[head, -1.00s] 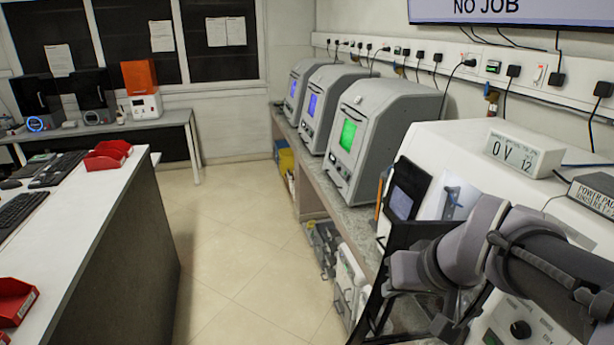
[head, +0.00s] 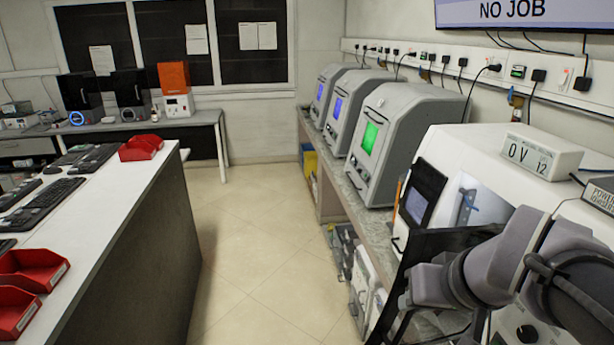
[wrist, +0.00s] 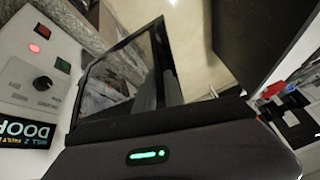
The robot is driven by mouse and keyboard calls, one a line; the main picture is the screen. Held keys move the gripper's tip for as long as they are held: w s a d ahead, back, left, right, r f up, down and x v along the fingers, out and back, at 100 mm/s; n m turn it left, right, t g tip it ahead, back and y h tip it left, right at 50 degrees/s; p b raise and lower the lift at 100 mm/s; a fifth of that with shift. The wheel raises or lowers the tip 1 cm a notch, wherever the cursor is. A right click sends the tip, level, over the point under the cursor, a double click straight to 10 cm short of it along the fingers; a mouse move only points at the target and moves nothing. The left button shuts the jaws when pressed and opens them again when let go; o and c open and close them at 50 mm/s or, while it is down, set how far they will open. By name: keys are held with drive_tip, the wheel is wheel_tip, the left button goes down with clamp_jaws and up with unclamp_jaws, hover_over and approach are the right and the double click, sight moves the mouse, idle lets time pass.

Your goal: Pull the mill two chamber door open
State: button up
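The mill two machine is the white cabinet (head: 458,148) at right in the head view. Its opening shows part of the interior. A dark-framed door (head: 440,248) stands out from its front, partly behind my arm. In the wrist view the door (wrist: 118,48) is a black frame with a see-through pane, angled away from the control panel. My gripper (wrist: 158,85) is close against the door's edge. Dark finger-like bars show there, but their gap and any contact with a handle are unclear. The wrist housing hides part of the area.
The wrist view shows a panel (wrist: 30,75) with red and green lights, a knob and a DOOR sign. Three grey machines (head: 392,140) line the wall bench. A white-topped bench (head: 110,210) with red bins stands at left. The floor (head: 245,240) between is clear.

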drive_tip(key=shift+d, duration=0.1)
drive_tip(key=shift+r, duration=0.1)
drive_tip(key=p+v, duration=0.5)
drive_tip(key=v, duration=1.2)
drive_tip(key=shift+s+r, duration=0.1)
drive_tip(key=a+f+m+b, duration=0.1)
drive_tip(key=a+f+b, duration=0.3)
drive_tip(key=f, duration=0.4)
drive_tip(key=s+a+f+b, duration=0.1)
drive_tip(key=a+f+b, duration=0.3)
drive_tip(key=f, duration=0.5)
drive_tip(key=s+a+f+m+b, duration=0.1)
drive_tip(key=a+f+b, duration=0.3)
drive_tip(key=f, duration=0.4)
drive_tip(key=shift+f+m+g+y+b, duration=0.3)
drive_tip(key=shift+f+y+b, duration=0.1)
drive_tip(key=shift+b, duration=0.35)
